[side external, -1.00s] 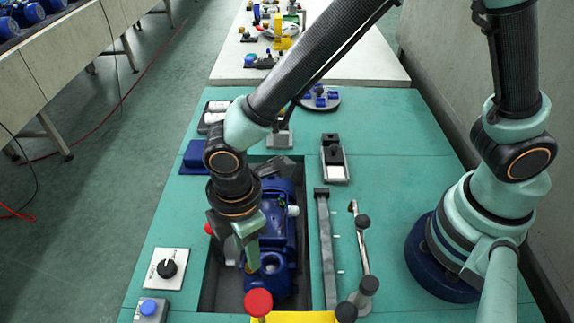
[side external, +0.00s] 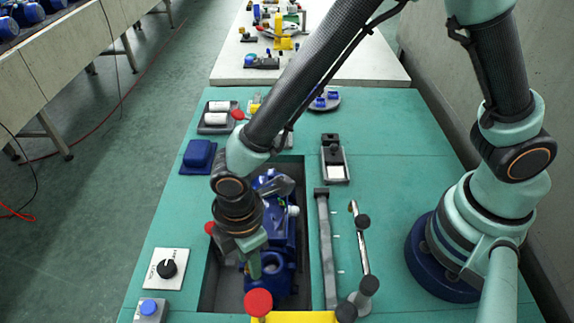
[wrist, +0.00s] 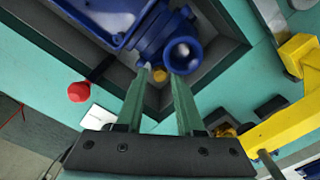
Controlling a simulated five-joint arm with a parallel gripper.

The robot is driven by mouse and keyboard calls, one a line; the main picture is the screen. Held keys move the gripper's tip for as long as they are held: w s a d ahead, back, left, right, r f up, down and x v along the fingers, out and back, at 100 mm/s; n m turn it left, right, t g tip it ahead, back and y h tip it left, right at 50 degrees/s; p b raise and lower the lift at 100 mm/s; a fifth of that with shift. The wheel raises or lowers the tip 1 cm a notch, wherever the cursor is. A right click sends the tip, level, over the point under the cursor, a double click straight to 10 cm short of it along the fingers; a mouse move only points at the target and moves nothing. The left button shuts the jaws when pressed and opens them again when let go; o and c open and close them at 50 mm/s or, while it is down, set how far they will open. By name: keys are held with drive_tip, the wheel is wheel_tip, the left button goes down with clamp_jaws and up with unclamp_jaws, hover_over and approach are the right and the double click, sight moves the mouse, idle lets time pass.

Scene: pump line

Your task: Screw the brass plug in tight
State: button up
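The blue pump (side external: 272,235) sits in a dark recessed tray in the green bench, with an open round port (side external: 271,264) at its near end. The port also shows in the wrist view (wrist: 183,54). My gripper (side external: 252,272) points down just left of that port. In the wrist view my gripper's fingertips (wrist: 160,74) are apart, with a small brass-coloured piece, seemingly the brass plug (wrist: 160,76), showing between them, close to the pump body. I cannot tell whether the fingers touch it. The plug is hidden in the side external view.
A red knob (side external: 258,301) on a yellow fixture (side external: 300,317) stands close at the near edge. A grey bar (side external: 325,250) and a lever (side external: 362,250) lie right of the tray. A dial plate (side external: 167,268) and a blue button (side external: 149,308) are at left.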

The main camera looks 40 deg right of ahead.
clamp_jaws()
drive_tip(key=m, duration=0.7)
drive_tip(key=m, duration=0.7)
drive_tip(key=shift+o, duration=1.2)
unclamp_jaws()
